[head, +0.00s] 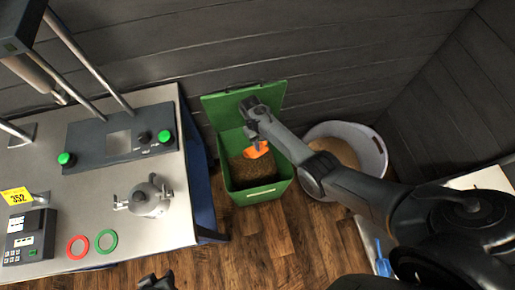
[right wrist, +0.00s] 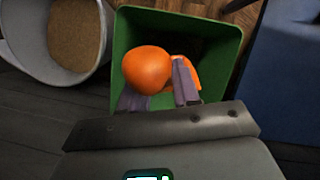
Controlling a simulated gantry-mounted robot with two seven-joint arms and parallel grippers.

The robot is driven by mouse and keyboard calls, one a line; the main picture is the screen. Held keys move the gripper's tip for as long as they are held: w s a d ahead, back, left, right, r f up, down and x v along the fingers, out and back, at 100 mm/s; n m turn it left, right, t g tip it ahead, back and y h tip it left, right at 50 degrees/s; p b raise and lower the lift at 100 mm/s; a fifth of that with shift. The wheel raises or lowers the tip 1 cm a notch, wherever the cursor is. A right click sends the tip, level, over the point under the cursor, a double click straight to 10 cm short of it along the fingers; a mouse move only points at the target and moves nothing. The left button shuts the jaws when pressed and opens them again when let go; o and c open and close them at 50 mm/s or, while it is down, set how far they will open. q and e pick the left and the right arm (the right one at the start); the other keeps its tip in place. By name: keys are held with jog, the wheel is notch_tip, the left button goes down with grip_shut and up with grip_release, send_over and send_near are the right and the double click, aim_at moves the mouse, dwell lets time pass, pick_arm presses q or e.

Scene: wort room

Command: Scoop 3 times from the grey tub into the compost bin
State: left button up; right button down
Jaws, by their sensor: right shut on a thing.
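The green compost bin (head: 263,192) stands on the floor with its lid up and brown material inside. The grey tub (head: 376,152), full of brown grain, stands to its right; it also shows at upper left in the right wrist view (right wrist: 92,66). My right gripper (head: 257,139) is over the bin, shut on an orange scoop (head: 257,151). In the right wrist view the scoop's rounded orange bowl (right wrist: 146,69) shows above the bin's opening (right wrist: 228,42). I cannot see whether the bowl holds grain. A dark tip at the bottom edge seems to be my left gripper (head: 156,282).
A steel-topped table (head: 128,226) at left carries a metal fitting (head: 149,197), red and green rings (head: 78,247), a keypad device (head: 30,237) and a panel with green knobs. A pale surface with a blue object (head: 383,262) is at lower right. Wooden floor shows between them.

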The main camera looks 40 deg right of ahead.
aim_at(262, 143)
jog(key=shift+r+p, duration=0.3)
jog(key=shift+p, duration=0.35)
jog(key=t+p, duration=0.2)
jog(key=p, duration=0.3)
jog(key=shift+s+r+t, duration=0.25)
jog(key=shift+r+t, duration=0.1)
jog(key=shift+t, duration=0.05)
jog(key=t+p, duration=0.3)
jog(key=p, duration=0.1)
jog(key=shift+s+r, duration=0.25)
jog(key=shift+r, duration=0.05)
jog(key=shift+s+r+t+p, duration=0.15)
jog(key=shift+r+t+p, duration=0.1)
jog(key=shift+t+p, duration=0.7)
jog(key=shift+s+t+h, duration=0.15)
jog(key=shift+t+h, duration=0.15)
jog(key=shift+t, duration=0.95)
jog(key=shift+a+r+t+b, duration=0.15)
jog(key=shift+t+b, duration=0.1)
jog(key=shift+t, duration=0.25)
jog(key=shift+d+r+t+b, duration=0.15)
jog(key=shift+t+b, duration=0.1)
jog(key=shift+t, duration=0.25)
jog(key=shift+a, duration=0.1)
